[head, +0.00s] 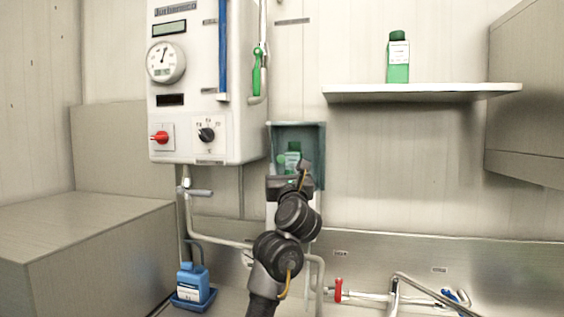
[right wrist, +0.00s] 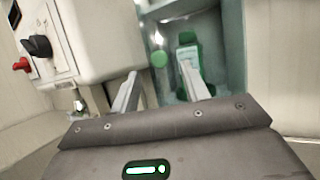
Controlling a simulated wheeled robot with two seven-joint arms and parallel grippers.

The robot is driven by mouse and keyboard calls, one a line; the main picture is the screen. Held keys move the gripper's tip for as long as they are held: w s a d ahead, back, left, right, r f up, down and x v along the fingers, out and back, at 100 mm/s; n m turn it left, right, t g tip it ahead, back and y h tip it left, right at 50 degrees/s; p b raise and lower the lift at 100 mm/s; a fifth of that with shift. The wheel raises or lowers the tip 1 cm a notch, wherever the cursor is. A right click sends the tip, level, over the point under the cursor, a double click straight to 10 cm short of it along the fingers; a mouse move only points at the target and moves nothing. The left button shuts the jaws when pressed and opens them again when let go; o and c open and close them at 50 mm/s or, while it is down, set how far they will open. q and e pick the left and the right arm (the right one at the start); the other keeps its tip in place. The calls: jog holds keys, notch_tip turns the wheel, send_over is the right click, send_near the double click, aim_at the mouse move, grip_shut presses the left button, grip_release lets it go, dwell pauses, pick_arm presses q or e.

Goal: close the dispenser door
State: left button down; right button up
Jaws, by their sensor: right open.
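The dispenser is a teal open-fronted box (head: 313,137) on the back wall, right of the white control unit; it also shows in the right wrist view (right wrist: 235,50). A green bottle with a pale label (head: 293,156) stands inside, and it shows too in the right wrist view (right wrist: 188,55). I cannot clearly make out the door; the inside of the box is exposed. My right gripper (right wrist: 160,78) is open and empty, its two fingers pointing at the box opening. In the head view my right arm hides the lower part of the box. My left gripper is out of view.
The white control unit (head: 231,140) stands close left of the box, with a red knob (head: 160,137) and a black knob (head: 207,134). A shelf (head: 430,93) at the right holds a green bottle (head: 398,62). A blue bottle (head: 191,283) and pipes are below.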

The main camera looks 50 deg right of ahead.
aim_at(281, 159)
jog(key=p+x, duration=0.1)
jog(key=x, duration=0.2)
jog(key=shift+w+d+r, duration=0.15)
jog(key=shift+w+r, duration=0.05)
jog(key=shift+r, duration=0.15)
jog(key=shift+w+d, duration=0.3)
jog(key=shift+a, duration=0.1)
grip_shut()
